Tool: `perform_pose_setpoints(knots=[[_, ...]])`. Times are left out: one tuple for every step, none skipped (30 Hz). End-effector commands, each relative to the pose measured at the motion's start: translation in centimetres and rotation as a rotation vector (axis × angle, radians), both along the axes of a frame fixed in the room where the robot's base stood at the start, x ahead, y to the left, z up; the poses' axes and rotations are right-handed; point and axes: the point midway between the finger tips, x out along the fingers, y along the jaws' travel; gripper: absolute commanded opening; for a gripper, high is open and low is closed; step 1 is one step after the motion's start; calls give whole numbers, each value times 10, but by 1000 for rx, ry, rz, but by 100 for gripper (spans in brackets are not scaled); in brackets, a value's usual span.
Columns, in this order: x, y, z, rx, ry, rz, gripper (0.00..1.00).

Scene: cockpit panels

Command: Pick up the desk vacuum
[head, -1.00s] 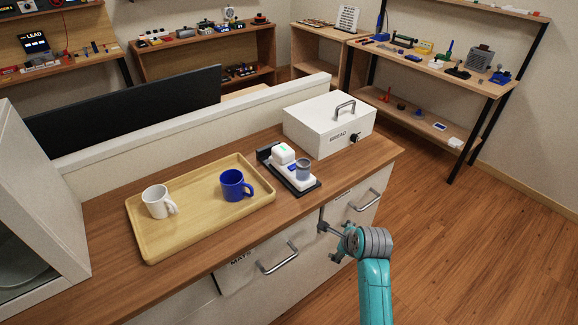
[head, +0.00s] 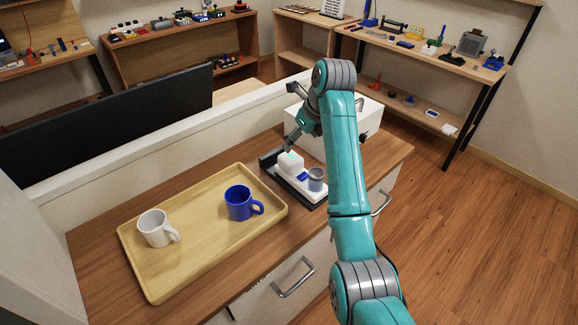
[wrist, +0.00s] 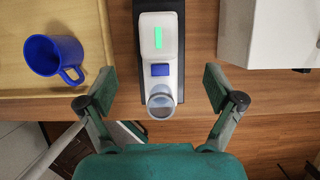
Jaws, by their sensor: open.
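The desk vacuum (head: 303,175) is a white handheld unit with a blue button and a clear grey nozzle cup. It lies in a dark dock on the wooden counter, right of the tray. In the wrist view the desk vacuum (wrist: 159,60) lies lengthwise, with its green light strip at the top and its cup nearest me. My gripper (wrist: 159,88) is open and empty, with one finger to either side of the cup end, apart from it. In the head view my gripper (head: 290,114) is above the dock, and my arm hides part of it.
A wooden tray (head: 190,262) with a white mug (head: 155,228) and a blue mug (head: 240,203) is on the left. The white bread box (head: 371,114) stands just behind and right, partly hidden by my arm. A low wall (head: 230,125) runs along the counter's back.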

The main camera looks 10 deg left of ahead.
Motion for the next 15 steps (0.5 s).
perform_pose_setpoints(knots=[[1,2,-3,0,4,-2,92],[1,3,-6,0,6,-3,92],[2,4,-12,0,8,-3,92],[3,6,-17,-1,8,-3,92],[5,7,-21,-1,7,-3,92],[6,8,-26,-1,7,-3,92],[7,10,-30,-2,6,-4,92],[8,11,-34,-1,5,-4,92],[9,12,-38,-1,5,-3,92],[10,13,-41,-1,5,-3,92],[11,14,-43,-1,4,-3,92],[12,15,-46,0,3,-3,92],[12,15,-47,0,3,-3,92],[12,15,-48,-1,3,-2,92],[12,16,-51,-1,3,-2,92]])
